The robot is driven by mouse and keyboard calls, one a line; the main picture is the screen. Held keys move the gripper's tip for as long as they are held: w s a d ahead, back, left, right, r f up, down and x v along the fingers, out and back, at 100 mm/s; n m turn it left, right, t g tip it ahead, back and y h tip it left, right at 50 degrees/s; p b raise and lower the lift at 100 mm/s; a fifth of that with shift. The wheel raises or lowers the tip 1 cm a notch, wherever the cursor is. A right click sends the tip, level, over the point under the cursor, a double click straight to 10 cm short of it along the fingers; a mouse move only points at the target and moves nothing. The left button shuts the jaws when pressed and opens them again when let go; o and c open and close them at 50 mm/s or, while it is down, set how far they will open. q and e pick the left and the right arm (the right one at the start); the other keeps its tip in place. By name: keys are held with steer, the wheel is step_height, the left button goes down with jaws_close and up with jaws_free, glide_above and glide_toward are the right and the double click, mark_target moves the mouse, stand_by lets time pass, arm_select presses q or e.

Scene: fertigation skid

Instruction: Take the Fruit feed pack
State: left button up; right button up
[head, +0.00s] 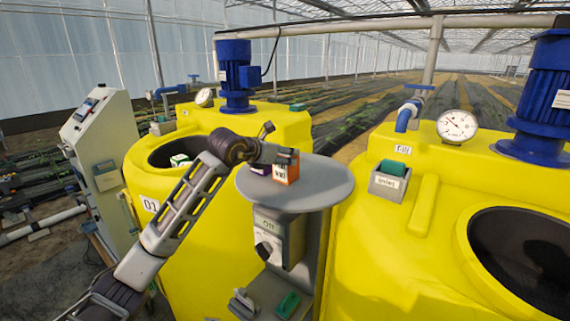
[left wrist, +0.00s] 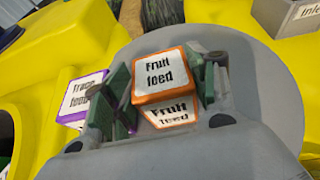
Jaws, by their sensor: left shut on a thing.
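The Fruit feed pack (head: 286,173), a small white box with orange edges and black lettering, is at the round grey stand top (head: 325,185) in the head view. In the left wrist view the pack (left wrist: 163,72) shows its labelled top and one labelled side. My left gripper (head: 284,158) is shut on it, with one dark green finger pad on each side. I cannot tell whether the pack touches the stand. A purple-edged pack (left wrist: 84,97) lies just left of my gripper in the wrist view, partly hidden by a finger. My right gripper is not in view.
Yellow tanks (head: 215,255) with dark openings flank the stand. A green-edged pack (head: 180,160) shows at the left tank's opening. A grey holder with a green block (head: 390,180) sits on the right tank. Blue motors (head: 238,75) and a gauge (head: 457,126) rise behind. The stand's right side is bare.

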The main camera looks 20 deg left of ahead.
arm_select(q)
steer(key=shift+r, duration=0.2)
step_height(320, 180, up, 10)
steer(key=b, duration=0.1)
steer(key=shift+f, duration=0.15)
stand_by(0.7)
stand_by(0.4)
